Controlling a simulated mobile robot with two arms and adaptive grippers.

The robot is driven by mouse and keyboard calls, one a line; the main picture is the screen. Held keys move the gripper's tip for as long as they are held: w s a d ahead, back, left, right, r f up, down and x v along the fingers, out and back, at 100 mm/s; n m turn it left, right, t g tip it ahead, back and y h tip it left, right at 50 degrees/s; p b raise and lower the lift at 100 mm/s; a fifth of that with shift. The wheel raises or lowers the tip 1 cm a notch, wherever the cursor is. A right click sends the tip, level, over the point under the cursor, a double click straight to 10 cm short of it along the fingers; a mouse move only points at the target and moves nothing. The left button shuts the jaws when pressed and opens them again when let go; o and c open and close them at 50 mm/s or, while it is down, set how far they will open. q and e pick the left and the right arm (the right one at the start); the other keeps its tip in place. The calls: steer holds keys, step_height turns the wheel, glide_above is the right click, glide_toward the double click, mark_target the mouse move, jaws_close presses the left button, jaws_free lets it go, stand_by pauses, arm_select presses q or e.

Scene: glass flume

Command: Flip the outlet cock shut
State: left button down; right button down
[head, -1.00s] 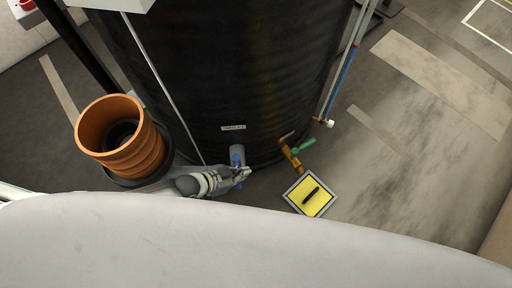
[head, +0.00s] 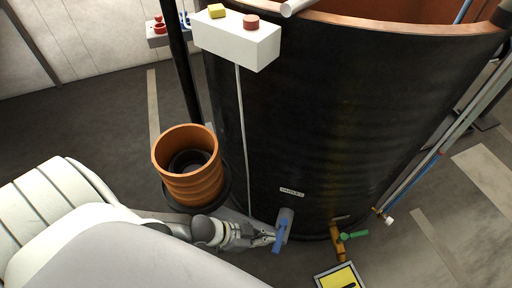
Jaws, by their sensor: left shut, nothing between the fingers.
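A grey pipe stub (head: 286,214) with a blue lever (head: 279,242) comes out low on the black tank (head: 310,120). The lever points down and slightly left. My left gripper (head: 271,237) is shut and empty, its fingertips right beside the lever on its left. I cannot tell whether they touch it. A second cock, a brass one (head: 339,242) with a green handle (head: 354,234), stands to the right at the tank's foot. The small label (head: 292,192) above the blue-levered cock is too small to read surely. My right gripper is not in view.
An orange ribbed pot (head: 193,184) stands left of the tank, close to my left arm. A white box (head: 237,43) with yellow and red buttons is above. A yellow panel (head: 338,278) lies on the floor below the brass cock. Thin pipes run up the tank's right side.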

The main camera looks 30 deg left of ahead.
arm_select(q)
steer(key=shift+v, duration=1.85)
steer(key=shift+w+d+r, duration=0.1)
